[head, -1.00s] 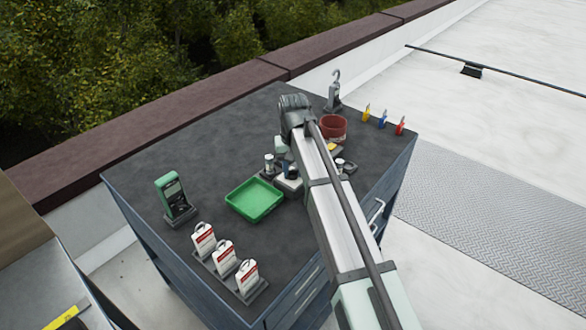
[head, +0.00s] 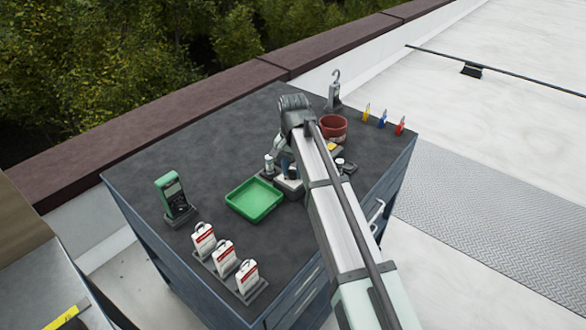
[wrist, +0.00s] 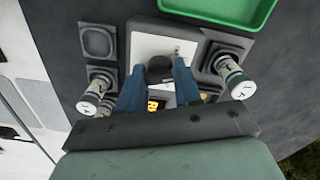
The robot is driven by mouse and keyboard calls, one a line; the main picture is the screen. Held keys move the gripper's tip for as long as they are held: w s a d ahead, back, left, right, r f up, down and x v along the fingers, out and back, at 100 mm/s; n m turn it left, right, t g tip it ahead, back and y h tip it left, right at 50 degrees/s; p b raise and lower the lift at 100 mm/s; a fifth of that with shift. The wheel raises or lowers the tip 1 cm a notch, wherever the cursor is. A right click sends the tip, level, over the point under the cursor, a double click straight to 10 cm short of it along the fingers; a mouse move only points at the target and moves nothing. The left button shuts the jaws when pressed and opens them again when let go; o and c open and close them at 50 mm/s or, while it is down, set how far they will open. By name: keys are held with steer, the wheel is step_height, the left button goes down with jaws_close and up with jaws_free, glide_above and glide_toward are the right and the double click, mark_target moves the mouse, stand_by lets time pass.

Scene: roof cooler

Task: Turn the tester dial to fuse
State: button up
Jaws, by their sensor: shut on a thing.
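The tester (wrist: 150,44) is a pale box with a round black dial (wrist: 159,64) on its top, in the middle of the wrist view. In the head view the tester (head: 289,187) is partly hidden by my arm. My gripper (wrist: 159,72) has its two blue fingers on either side of the dial, shut on it. In the head view my gripper (head: 287,169) is low over the tester. The dial's markings and pointer cannot be read here. A small yellow patch (wrist: 155,104) shows between the fingers.
Silver cylinders (wrist: 232,76) (wrist: 94,91) stand in holders on both sides of the tester. A green tray (head: 255,199) sits close by. A green meter (head: 173,198), white tagged packs (head: 224,255) and a red bowl (head: 333,127) stand on the dark bench top. The far left bench top is clear.

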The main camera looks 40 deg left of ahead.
mark_target(293, 169)
steer(key=o, duration=1)
steer(key=shift+o, duration=0.2)
step_height(293, 169, up, 14)
steer(key=shift+f, duration=0.1)
stand_by(0.5)
